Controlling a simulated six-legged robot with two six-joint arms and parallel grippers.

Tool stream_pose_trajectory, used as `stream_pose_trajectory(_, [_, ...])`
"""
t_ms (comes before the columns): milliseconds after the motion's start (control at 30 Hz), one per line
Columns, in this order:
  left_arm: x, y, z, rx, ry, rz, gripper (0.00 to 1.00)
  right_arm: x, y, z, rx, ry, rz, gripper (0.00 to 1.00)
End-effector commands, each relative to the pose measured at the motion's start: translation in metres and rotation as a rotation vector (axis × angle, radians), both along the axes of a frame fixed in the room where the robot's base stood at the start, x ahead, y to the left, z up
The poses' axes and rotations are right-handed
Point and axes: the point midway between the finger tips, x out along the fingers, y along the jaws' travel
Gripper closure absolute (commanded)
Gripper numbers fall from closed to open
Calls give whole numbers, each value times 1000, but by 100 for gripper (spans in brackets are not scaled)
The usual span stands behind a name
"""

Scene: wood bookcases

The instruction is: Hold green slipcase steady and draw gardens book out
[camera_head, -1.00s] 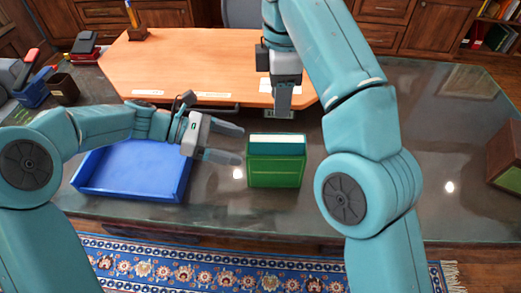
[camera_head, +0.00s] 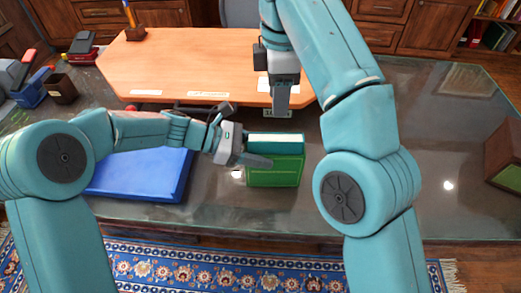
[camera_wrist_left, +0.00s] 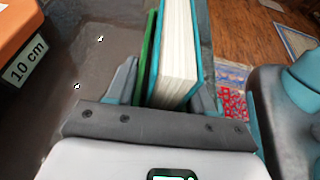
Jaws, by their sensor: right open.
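The green slipcase (camera_head: 275,175) stands upright on the dark glossy desk. The book (camera_head: 275,139) sits in it, with white page edges and teal covers showing; these pages also show in the left wrist view (camera_wrist_left: 177,60). My left gripper (camera_head: 258,156) reaches the slipcase from the left. One finger lies across its near face; the other is hidden behind it. In the left wrist view its fingers (camera_wrist_left: 165,90) straddle slipcase and book, but contact on both sides is unclear. My right gripper (camera_head: 279,105) is open, pointing down behind the book, apart from it; its fingers overlap in this view.
A blue tray (camera_head: 140,185) lies left of the slipcase, partly under my left arm. An orange desk board (camera_head: 190,62) is behind. A brown box (camera_head: 505,158) stands at the right edge.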

Motion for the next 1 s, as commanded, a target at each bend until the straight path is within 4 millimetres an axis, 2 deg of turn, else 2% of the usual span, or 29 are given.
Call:
stream_pose_trajectory(33, [0,0,0,0,0,0,83,0,0,0,0,0,0,57])
stream_pose_trajectory(100, [0,0,0,0,0,0,83,1,1,0,3,-6,0,40])
stream_pose_trajectory(167, [0,0,0,0,0,0,83,5,5,-1,22,-21,4,40])
stream_pose_trajectory(267, [0,0,0,0,-1,0,83,8,23,-15,77,-14,40,40])
stream_pose_trajectory(333, [0,0,0,0,0,0,83,8,25,-20,132,-4,46,40])
stream_pose_trajectory(467, [0,0,0,0,-1,0,83,6,12,-23,229,22,17,40])
stream_pose_trajectory(600, [0,0,0,0,-1,0,83,0,-19,-18,289,47,-39,40])
stream_pose_trajectory(700, [0,0,0,0,-1,0,83,1,-35,-12,298,37,-66,40])
stream_pose_trajectory(867, [0,0,0,0,-1,0,83,2,-36,-24,298,37,-76,40])
stream_pose_trajectory(1000, [0,0,0,0,-1,1,83,1,-29,-49,297,37,-76,40])
